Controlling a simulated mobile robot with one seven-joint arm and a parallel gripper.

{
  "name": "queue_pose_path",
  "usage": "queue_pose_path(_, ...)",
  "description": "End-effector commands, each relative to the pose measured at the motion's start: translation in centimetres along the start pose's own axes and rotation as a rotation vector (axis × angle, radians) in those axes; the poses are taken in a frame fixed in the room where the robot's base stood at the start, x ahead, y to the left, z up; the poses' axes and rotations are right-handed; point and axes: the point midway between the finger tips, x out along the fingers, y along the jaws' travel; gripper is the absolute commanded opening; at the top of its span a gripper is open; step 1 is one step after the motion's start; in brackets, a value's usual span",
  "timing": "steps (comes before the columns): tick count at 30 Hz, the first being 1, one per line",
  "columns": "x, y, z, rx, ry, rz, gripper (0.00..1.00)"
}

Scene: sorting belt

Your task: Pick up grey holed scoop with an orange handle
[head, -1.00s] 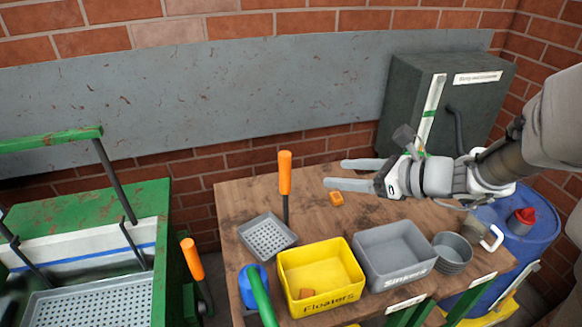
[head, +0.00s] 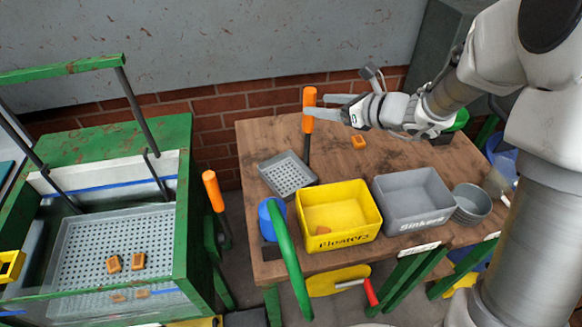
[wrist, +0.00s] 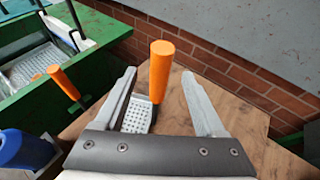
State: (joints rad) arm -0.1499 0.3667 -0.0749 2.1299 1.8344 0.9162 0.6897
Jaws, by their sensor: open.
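The grey holed scoop (head: 288,176) lies on the wooden table near its left edge, and its orange handle (head: 308,108) stands upright on a dark rod. In the wrist view the orange handle (wrist: 161,70) is between my two fingers, and part of the holed pan (wrist: 137,113) shows below it. My gripper (head: 322,104) is open, its fingers pointing left at the height of the handle. In the wrist view the fingers (wrist: 158,78) are on both sides of the handle, with gaps and no clear contact.
A yellow Floaters bin (head: 370,232) and a grey Sinkers bin (head: 447,211) stand at the table front. A second orange handle (head: 213,191) rises beside the green tank (head: 182,215) at left. A small orange block (head: 358,142) lies behind the bins.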

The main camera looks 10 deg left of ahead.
Motion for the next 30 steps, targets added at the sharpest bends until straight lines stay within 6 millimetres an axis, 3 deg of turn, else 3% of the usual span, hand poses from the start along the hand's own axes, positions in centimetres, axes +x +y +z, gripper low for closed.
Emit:
queue_pose_path(9, 4.4, 0.1, 0.4, -0.001, 0.002, 0.002, 0.72)
queue_pose_path(17, 4.8, 0.0, 0.5, -0.001, 0.001, -0.001, 0.72)
queue_pose_path(27, 4.8, 0.0, 0.5, -0.001, 0.001, -0.001, 0.12)
queue_pose_path(30, 4.8, 0.0, 0.5, -0.001, 0.001, -0.001, 0.0)
